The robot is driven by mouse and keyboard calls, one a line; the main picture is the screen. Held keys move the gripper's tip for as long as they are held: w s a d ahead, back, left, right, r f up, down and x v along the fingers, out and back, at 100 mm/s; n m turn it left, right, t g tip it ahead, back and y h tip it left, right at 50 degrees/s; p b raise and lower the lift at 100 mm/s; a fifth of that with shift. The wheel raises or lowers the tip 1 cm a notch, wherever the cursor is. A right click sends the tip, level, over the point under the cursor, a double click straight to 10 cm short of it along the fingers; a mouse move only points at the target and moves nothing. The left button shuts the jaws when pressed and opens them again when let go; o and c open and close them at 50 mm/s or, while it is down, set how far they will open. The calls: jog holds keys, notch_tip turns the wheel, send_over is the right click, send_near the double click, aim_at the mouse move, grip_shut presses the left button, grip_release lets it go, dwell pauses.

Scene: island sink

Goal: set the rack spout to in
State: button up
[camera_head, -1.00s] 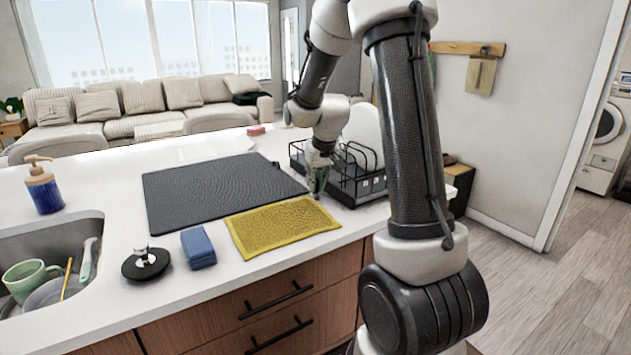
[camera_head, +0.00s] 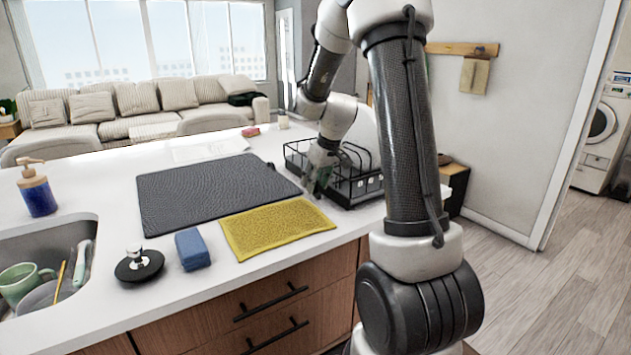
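The black wire dish rack (camera_head: 357,191) stands at the right end of the white island counter, partly hidden behind my arm. My gripper (camera_head: 315,186) is low at the rack's left front side, close to its lower edge. The fingers are small and dark here, and I cannot tell whether they are open or shut, or whether they touch the rack. I cannot make out the rack's spout; it may be hidden by the gripper.
A dark drying mat (camera_head: 210,192) and a yellow cloth (camera_head: 275,226) lie left of the rack. A blue sponge (camera_head: 192,249), a black-based sink stopper (camera_head: 138,264), a soap bottle (camera_head: 37,191) and the sink (camera_head: 60,250) with dishes are further left.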

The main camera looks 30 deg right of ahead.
jog(key=v, duration=1.2)
jog(key=shift+c, duration=0.3)
